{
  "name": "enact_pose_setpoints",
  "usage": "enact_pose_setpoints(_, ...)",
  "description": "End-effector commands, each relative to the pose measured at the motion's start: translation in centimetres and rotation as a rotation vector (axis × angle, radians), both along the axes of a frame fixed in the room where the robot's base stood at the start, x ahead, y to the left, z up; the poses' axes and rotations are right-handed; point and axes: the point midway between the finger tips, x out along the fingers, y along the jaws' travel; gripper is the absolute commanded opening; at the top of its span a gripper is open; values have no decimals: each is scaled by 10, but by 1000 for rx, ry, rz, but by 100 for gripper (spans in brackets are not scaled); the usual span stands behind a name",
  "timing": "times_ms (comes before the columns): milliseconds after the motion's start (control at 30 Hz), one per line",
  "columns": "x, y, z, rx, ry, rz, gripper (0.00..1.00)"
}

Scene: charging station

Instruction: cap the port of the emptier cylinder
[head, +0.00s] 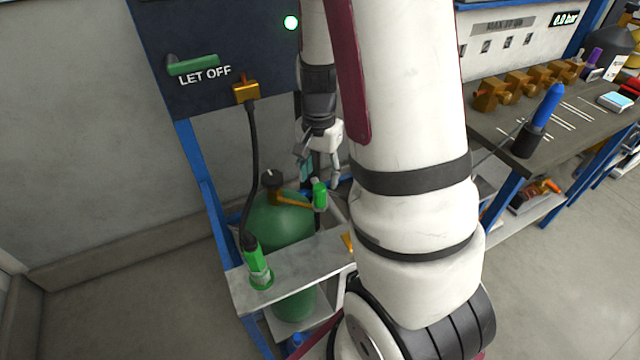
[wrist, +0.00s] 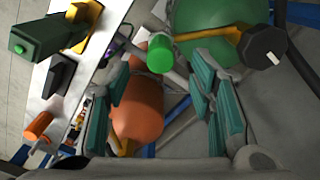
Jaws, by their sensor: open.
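A green cylinder (head: 280,218) stands in the blue-framed rack; its top also shows in the wrist view (wrist: 218,14). It has a black knob (wrist: 262,46) and a brass side outlet (wrist: 206,33). A bright green fitting (wrist: 159,56) is at the outlet's end; I cannot tell if it is a cap. It also shows in the head view (head: 319,194). An orange cylinder (wrist: 140,112) is beside the green one. My gripper (head: 320,172) is open above the green fitting, which appears between its fingertips in the wrist view (wrist: 160,72). No fill level is readable.
A workbench (head: 500,135) at right holds brass fittings and a blue-handled tool (head: 548,105). A display (head: 565,18) reads 0.0 bar.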

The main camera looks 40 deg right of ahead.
Motion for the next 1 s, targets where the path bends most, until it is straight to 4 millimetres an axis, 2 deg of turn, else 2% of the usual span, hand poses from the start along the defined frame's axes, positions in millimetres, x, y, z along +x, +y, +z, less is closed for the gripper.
enact_pose_setpoints(33,1,0,13,-3,-5,3,50)
enact_pose_setpoints(200,1,0,44,-2,-4,1,50)
enact_pose_setpoints(400,1,0,66,-1,-1,1,50)
enact_pose_setpoints(1000,0,0,70,0,1,0,50)
